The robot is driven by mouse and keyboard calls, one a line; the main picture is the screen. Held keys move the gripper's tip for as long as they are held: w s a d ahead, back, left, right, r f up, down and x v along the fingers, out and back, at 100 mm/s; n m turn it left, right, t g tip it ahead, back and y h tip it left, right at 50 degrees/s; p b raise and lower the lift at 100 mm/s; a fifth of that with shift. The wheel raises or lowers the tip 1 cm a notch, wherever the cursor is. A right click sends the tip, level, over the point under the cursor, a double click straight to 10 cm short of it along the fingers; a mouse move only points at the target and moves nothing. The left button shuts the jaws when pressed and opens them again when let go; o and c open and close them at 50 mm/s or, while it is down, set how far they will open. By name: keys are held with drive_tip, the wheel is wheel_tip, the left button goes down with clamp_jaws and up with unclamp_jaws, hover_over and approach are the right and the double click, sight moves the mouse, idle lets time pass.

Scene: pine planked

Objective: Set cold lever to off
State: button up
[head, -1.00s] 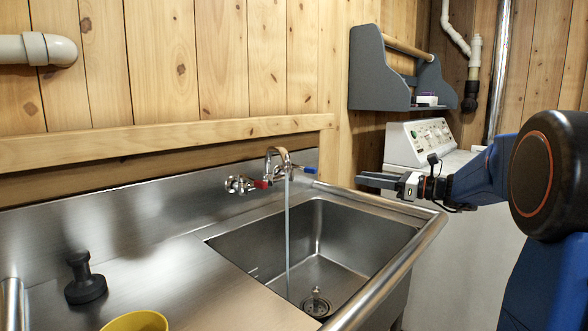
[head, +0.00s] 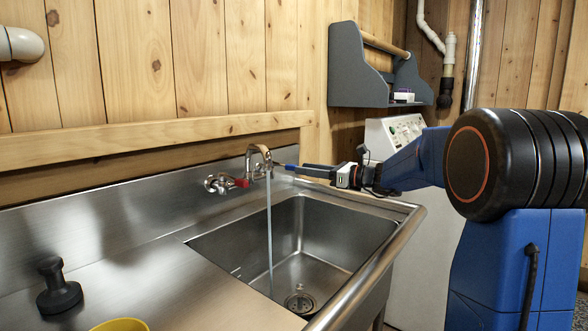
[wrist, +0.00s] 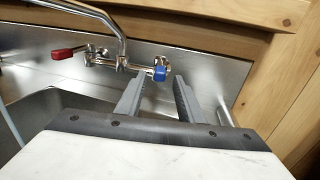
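The blue cold lever (wrist: 160,74) is on the right of the wall faucet (head: 254,158); in the head view the lever (head: 291,168) sits right at my gripper's tip. My gripper (wrist: 157,82) is open, with its two grey fingers on either side of the blue lever in the wrist view. I cannot tell whether either finger touches it. In the head view my gripper (head: 306,170) reaches in from the right. The red lever (head: 241,183) is on the left of the faucet and also shows in the wrist view (wrist: 67,52). Water runs from the spout.
The steel sink basin (head: 310,235) lies below the faucet. A black plunger-like object (head: 58,290) and a yellow bowl (head: 122,325) stand on the left drainboard. A grey wall shelf (head: 362,80) hangs above a white appliance (head: 396,130) at the back right.

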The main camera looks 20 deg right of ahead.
sight(294, 165)
drive_tip(key=shift+x, duration=2.65)
clamp_jaws()
